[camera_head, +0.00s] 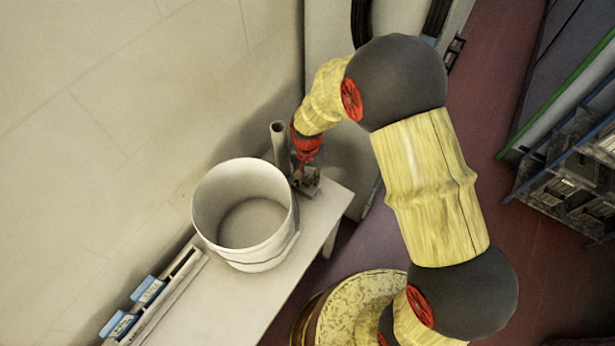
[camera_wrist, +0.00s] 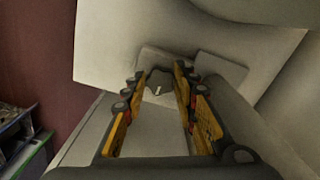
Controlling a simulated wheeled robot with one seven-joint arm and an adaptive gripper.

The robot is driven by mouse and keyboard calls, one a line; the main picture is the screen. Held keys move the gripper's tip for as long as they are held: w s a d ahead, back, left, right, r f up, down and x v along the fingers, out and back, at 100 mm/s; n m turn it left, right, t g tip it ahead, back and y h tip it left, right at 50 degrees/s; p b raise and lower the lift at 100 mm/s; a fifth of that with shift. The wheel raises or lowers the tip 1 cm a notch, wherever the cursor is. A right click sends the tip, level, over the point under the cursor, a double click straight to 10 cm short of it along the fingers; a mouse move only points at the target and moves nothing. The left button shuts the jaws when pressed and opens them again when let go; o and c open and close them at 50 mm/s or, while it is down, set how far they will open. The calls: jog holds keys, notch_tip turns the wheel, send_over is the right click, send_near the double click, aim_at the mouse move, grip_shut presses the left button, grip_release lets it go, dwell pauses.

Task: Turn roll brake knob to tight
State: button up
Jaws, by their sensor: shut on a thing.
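The roll brake knob (camera_wrist: 159,79) is a dark grey knob with a small white mark on its face, seen in the wrist view between my fingertips. It sits in front of a pale grey block. My gripper (camera_wrist: 158,86) has one orange-and-black finger on each side of the knob and is shut on it. In the head view my gripper (camera_head: 306,172) reaches down to a small grey fixture (camera_head: 311,189) at the far end of the white table. There the knob itself is hidden by the gripper. No tight or loose lettering can be read.
A large white bucket (camera_head: 262,258) stands on the table close left of my gripper. A grey upright tube (camera_head: 279,142) rises just behind the fixture. A tray with blue-topped items (camera_head: 148,291) lies near left. Shelving (camera_head: 570,180) stands across the red floor.

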aim_at(307, 181)
jog(key=shift+m, duration=0.4)
jog(key=o, duration=1.2)
jog(key=shift+c, duration=0.2)
notch_tip(307, 181, up, 12)
dwell(0.5)
